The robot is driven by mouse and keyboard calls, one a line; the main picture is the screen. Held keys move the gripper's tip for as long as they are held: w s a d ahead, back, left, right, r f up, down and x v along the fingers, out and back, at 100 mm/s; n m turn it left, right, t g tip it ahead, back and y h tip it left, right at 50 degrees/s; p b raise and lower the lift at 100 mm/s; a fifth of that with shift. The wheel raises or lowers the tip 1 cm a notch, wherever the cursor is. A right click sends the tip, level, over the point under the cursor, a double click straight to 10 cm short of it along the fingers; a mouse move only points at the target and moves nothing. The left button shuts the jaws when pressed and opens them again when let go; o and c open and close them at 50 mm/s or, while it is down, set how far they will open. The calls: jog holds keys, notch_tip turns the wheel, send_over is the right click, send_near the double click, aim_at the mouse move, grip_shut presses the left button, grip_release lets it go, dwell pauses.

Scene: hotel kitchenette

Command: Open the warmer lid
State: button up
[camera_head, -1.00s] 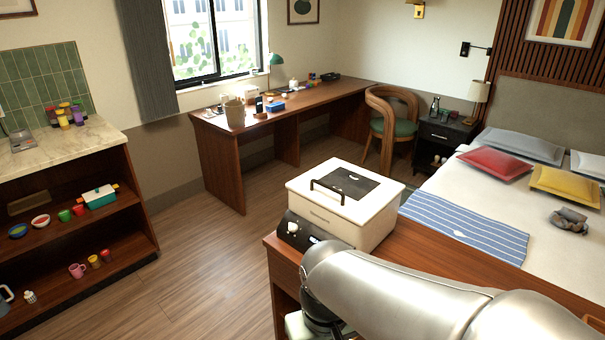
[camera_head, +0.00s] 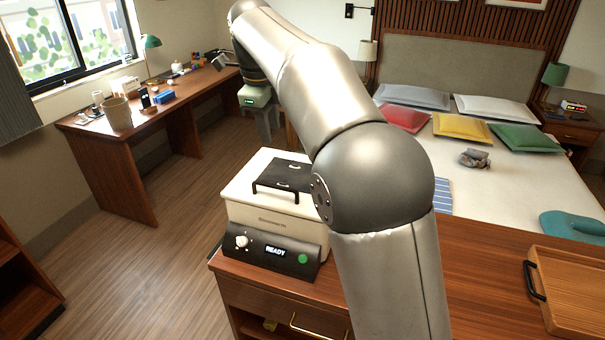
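The warmer (camera_head: 262,212) is a white box near the left end of the wooden counter. Its lid is down, with a dark panel and a raised black handle (camera_head: 276,189) on top. The black front panel (camera_head: 270,256) has a white knob, a display reading "READY" and a green button. My arm reaches up from the counter side, over and past the right of the warmer. My gripper (camera_head: 267,125) hangs beyond the warmer's far side, apart from the handle. Its fingers are small and partly lost against the background, so their opening is unclear.
A wooden tray (camera_head: 571,292) with a black handle lies on the counter (camera_head: 478,270) at right. The bed (camera_head: 508,185) is behind the counter. A desk (camera_head: 118,165) with small items stands at back left. Open floor lies left of the warmer.

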aim_at(280, 187)
jog(key=w+f, duration=0.1)
jog(key=f, duration=0.4)
jog(key=w+d+f, duration=0.1)
jog(key=f, duration=0.5)
jog(key=w+f, duration=0.1)
jog(key=f, duration=0.4)
jog(key=shift+d+f, duration=0.15)
jog(key=shift+f, duration=0.25)
grip_shut()
